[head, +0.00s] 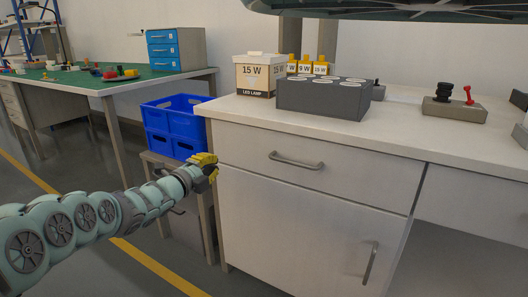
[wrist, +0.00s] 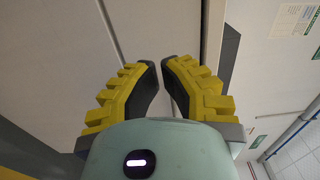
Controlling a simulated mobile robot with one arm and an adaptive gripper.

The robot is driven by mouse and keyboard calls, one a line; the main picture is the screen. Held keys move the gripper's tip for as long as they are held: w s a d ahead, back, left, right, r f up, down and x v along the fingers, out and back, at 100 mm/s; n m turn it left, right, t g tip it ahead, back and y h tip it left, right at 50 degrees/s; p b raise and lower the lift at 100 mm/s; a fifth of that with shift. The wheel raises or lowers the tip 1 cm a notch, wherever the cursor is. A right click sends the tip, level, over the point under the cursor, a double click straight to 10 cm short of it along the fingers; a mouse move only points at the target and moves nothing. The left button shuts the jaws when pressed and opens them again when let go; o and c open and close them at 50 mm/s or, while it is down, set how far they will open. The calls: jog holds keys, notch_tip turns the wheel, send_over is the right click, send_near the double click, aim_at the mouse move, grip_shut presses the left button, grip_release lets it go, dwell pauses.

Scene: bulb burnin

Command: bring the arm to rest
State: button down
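My gripper (head: 208,166) shows in the head view at the end of my arm, in front of the left edge of the white cabinet. In the wrist view, its two yellow fingers (wrist: 161,63) lean inward with the tips almost meeting. I see nothing between them. The gripper looks empty and apart from the bench top; the head view does not clearly show its distance from the cabinet front.
The white workbench (head: 420,138) bears a 15 W lamp box (head: 256,77), a grey block with round sockets (head: 322,101), yellow bulb boxes (head: 305,66) and a switch unit (head: 454,110). A blue crate (head: 173,120) stands left of it. A green-topped table (head: 90,77) is behind.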

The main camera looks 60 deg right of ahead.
jog(key=shift+a, duration=0.5)
